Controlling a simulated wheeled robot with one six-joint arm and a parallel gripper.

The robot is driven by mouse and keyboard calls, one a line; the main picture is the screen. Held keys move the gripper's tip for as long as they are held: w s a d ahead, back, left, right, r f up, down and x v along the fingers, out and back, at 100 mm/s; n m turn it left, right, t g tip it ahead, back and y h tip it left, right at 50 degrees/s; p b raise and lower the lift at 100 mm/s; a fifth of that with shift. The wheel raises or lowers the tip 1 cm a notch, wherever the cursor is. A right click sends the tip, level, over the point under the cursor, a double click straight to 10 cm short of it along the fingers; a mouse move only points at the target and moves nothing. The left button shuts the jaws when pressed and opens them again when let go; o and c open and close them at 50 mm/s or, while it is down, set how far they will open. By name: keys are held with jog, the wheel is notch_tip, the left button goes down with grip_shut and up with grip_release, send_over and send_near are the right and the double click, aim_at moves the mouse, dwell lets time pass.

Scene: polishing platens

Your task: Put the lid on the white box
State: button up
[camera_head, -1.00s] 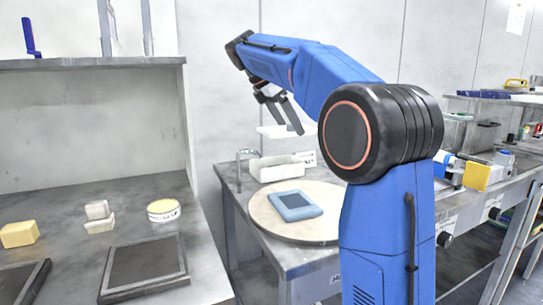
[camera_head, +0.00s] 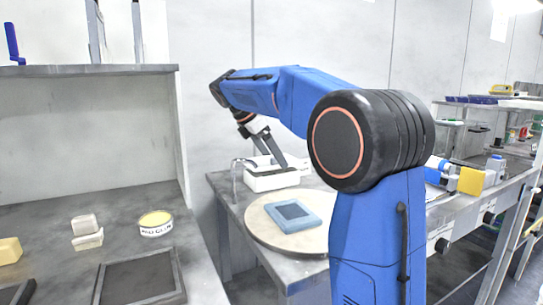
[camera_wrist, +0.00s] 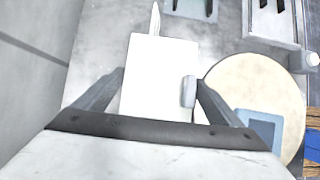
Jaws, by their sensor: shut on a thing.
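The white box (camera_head: 272,182) stands on the far bench behind the round disc. My gripper (camera_head: 276,161) is directly over it, pointing down. In the wrist view the white lid (camera_wrist: 152,85) is a flat pale rectangle between my two fingers (camera_wrist: 160,78), which are shut on its sides. A small pale block shows beside the right finger. In the head view the lid (camera_head: 262,161) is at the box's top, partly behind the fingers. I cannot tell whether it is fully seated. The box's inside is hidden.
A round beige disc (camera_head: 262,228) with a blue-grey square pad (camera_head: 292,214) lies in front of the box. A thin curved tap (camera_head: 235,180) stands close at the box's left. The wall is close behind.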

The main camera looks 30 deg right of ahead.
jog(key=shift+f, duration=0.5)
jog(key=o, duration=0.9)
jog(key=shift+r, duration=0.3)
jog(key=v, duration=1.2)
jog(key=shift+r, duration=0.25)
